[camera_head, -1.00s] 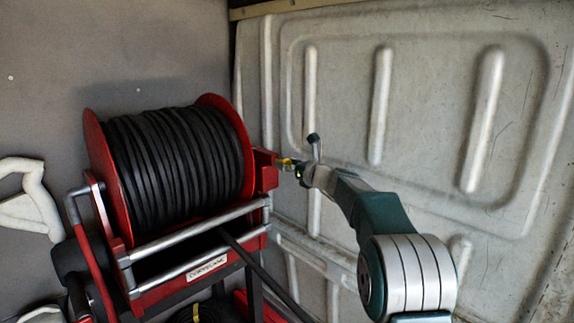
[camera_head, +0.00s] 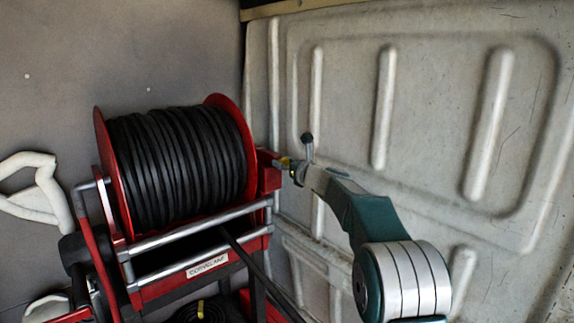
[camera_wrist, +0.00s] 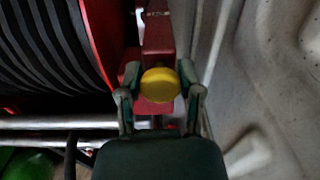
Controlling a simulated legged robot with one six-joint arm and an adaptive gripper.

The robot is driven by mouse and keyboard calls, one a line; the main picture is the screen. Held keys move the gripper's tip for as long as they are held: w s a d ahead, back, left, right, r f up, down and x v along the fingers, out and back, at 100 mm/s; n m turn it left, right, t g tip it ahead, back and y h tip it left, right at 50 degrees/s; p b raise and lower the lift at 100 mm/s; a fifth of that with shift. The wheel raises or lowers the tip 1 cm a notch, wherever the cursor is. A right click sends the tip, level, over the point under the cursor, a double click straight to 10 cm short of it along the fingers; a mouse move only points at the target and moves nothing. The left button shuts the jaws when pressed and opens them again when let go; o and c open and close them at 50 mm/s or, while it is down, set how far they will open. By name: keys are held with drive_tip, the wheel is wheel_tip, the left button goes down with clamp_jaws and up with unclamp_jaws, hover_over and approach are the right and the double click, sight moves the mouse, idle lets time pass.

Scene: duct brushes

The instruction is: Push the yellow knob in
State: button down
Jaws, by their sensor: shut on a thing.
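The yellow knob (camera_wrist: 160,82) sits on the red bracket at the right side of the hose reel. In the wrist view it lies between the two fingers of my gripper (camera_wrist: 160,97), which is shut on it. In the head view the knob (camera_head: 284,162) is small and partly covered by my gripper (camera_head: 292,168), which reaches it from the right. The red bracket (camera_wrist: 158,35) stands behind and above the knob in the wrist view. How far the knob stands out from the bracket is hard to tell.
The reel (camera_head: 175,160) carries wound black hose between red discs, on a red frame with metal bars (camera_head: 200,228). A ribbed pale wall panel (camera_head: 430,130) is close behind and to the right of my arm. A white handle-like shape (camera_head: 38,190) is at far left.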

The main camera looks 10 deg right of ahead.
drive_tip(key=shift+c, duration=1.3)
unclamp_jaws()
drive_tip(key=shift+w+a+f, duration=0.1)
drive_tip(key=shift+a, duration=0.2)
drive_tip(key=shift+d, duration=0.55)
drive_tip(key=shift+s, duration=0.4)
drive_tip(key=v, duration=1.1)
drive_tip(key=shift+d, duration=0.3)
drive_tip(key=shift+f, duration=0.1)
